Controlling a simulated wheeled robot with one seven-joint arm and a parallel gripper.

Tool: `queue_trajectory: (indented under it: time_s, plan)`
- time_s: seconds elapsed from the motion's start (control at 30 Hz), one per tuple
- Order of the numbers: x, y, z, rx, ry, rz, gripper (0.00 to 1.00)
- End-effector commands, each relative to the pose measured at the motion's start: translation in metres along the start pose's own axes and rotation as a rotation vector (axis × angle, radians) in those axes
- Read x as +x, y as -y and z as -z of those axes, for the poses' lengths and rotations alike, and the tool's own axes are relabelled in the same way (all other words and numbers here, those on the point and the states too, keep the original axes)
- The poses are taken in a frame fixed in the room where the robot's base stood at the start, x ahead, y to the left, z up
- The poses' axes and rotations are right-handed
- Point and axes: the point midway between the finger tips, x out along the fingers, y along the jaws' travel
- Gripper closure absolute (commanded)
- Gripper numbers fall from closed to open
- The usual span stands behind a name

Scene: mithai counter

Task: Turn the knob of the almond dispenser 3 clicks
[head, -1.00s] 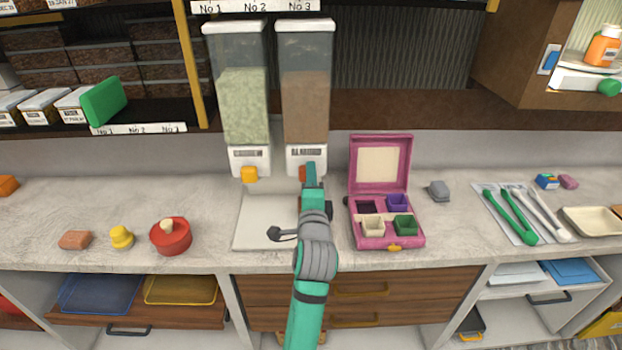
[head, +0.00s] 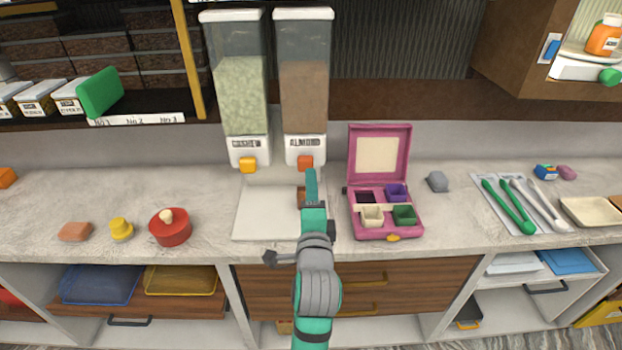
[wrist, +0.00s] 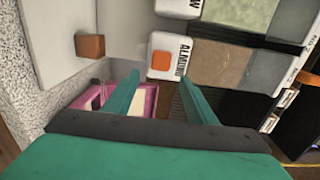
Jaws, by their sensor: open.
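The almond dispenser (head: 304,85) hangs at the back, a clear hopper of brown contents with an ALMOND label. Its orange-red knob (head: 305,163) is below the label and unobstructed in the head view. In the wrist view the knob (wrist: 162,63) is an orange square on the white base. My gripper (head: 312,180) is in front of and below the knob, apart from it. In the wrist view my gripper (wrist: 158,88) has its two green fingers spread, with nothing between them. I cannot tell how far the knob is turned.
The cashew dispenser (head: 240,90) with a yellow-orange knob (head: 248,165) is just left. A white tray (head: 262,225) lies below, with a small brown block (wrist: 90,46) on it. An open pink box (head: 357,232) with small cups stands close right of my gripper.

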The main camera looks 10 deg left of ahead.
Motion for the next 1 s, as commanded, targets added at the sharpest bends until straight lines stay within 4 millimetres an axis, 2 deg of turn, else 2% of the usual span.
queue_trajectory:
  time_s: [0.2,0.63,1.0]
  plan:
    - [-0.019,0.000,0.003,0.001,-0.005,-0.001,0.48]
    - [-0.022,0.000,0.003,0.001,-0.005,0.000,0.48]
    - [-0.036,0.000,-0.002,0.000,0.008,0.000,0.48]
